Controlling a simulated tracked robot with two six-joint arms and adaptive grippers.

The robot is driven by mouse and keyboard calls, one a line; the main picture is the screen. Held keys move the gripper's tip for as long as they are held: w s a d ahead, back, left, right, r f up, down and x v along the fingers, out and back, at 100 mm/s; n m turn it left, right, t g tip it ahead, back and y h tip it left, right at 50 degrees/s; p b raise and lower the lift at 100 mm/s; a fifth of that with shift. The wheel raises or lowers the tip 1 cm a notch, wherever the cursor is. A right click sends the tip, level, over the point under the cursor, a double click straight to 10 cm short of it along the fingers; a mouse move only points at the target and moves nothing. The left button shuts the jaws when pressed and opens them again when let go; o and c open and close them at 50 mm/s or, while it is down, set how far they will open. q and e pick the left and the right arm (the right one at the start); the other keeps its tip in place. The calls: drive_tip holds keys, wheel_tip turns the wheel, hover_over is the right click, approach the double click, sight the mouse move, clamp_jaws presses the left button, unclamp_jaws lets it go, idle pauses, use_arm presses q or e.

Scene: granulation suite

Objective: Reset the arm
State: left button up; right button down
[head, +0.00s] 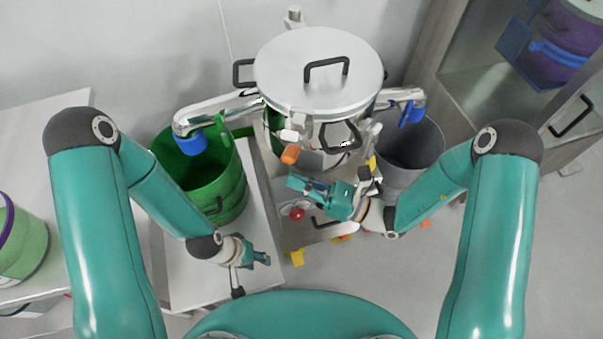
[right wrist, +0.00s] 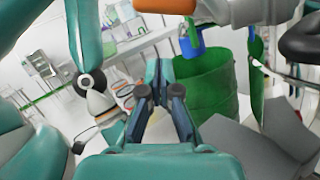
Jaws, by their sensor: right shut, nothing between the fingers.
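My right gripper (head: 297,183) is shut and empty. It is in front of the steel vessel (head: 318,75), below an orange-ended handle (head: 290,154), and points left. In the right wrist view its dark fingers (right wrist: 160,92) come together in front of the green drum. My left gripper (head: 264,259) is lower and further left, over the pale bench edge, below the green drum (head: 228,188). It is small in the head view, so its opening cannot be told. I see nothing held in it.
Chrome spouts with blue ends reach out on both sides of the vessel, over the green drum and a grey bin (head: 412,150). A red knob (head: 297,214) is below my right gripper. A glass-fronted cabinet (head: 480,85) stands at right.

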drive_tip(key=b+v, duration=0.1)
drive_tip(key=v, duration=0.9)
drive_tip(key=s+f+n+g+h+p, duration=0.1)
drive_tip(key=s+f+n+g+h, duration=0.5)
drive_tip(key=s, duration=0.3)
drive_tip(key=s+f+n+g+h+p, duration=0.1)
drive_tip(key=s+f+n+g+h, duration=0.2)
drive_tip(key=s+f+n+g, duration=0.4)
drive_tip(key=s+d+f+n+t+h, duration=0.1)
drive_tip(key=d+f+n+t+h, duration=0.1)
drive_tip(key=d+f+n+h, duration=0.15)
use_arm(q)
drive_tip(key=shift+r+p, duration=0.3)
drive_tip(key=shift+p, duration=0.05)
use_arm(e)
drive_tip(key=w+f+n+t+h, duration=0.2)
drive_tip(key=w+n+t+h, duration=0.1)
drive_tip(key=w+n+t, duration=0.2)
drive_tip(key=shift+w+d+f+n, duration=0.4)
drive_tip(key=shift+w+n, duration=0.55)
drive_tip(key=shift+w, duration=0.65)
